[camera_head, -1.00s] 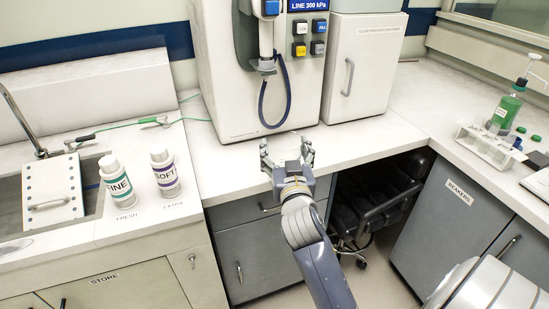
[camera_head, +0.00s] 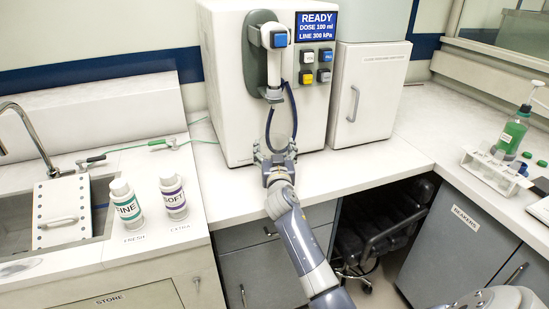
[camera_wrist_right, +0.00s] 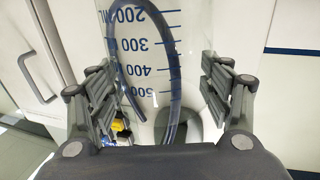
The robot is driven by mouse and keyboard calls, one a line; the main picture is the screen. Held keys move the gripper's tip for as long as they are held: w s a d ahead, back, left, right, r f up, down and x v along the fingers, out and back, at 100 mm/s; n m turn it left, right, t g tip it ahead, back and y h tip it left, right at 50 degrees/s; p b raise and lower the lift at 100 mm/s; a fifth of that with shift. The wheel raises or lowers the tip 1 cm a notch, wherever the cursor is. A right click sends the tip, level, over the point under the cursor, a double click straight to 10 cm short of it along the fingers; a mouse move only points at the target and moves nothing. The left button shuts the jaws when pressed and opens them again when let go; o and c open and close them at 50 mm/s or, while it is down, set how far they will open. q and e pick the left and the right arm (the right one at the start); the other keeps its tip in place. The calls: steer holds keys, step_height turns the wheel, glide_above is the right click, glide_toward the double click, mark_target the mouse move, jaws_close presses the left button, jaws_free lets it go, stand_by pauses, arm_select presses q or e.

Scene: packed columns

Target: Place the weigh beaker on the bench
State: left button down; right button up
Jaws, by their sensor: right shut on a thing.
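The clear weigh beaker (camera_wrist_right: 150,45) with blue volume marks fills the middle of the right wrist view, between the fingers. In the head view the beaker (camera_head: 279,128) is faint against the white dispenser. My right gripper (camera_head: 275,152) is shut on it, in front of the dispenser and below its nozzle; the fingers (camera_wrist_right: 160,100) flank the beaker in the wrist view. The pale bench (camera_head: 225,190) lies below. I cannot tell whether the beaker's base touches it. My left gripper is not in view.
A white cabinet (camera_head: 375,90) stands to the right. Two bottles, FINE (camera_head: 127,205) and SOFT (camera_head: 174,198), stand left near the sink. The bench between gripper and right corner is clear.

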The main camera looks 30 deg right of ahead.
step_height(320, 180, down, 3)
steer(key=shift+f, duration=0.15)
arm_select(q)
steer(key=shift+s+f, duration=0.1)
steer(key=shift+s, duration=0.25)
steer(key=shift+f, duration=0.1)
arm_select(e)
steer(key=shift+s, duration=0.1)
steer(key=shift+a+f+b, duration=0.1)
steer(key=shift+f+b, duration=0.05)
steer(key=shift+b, duration=0.15)
steer(key=o, duration=1.1)
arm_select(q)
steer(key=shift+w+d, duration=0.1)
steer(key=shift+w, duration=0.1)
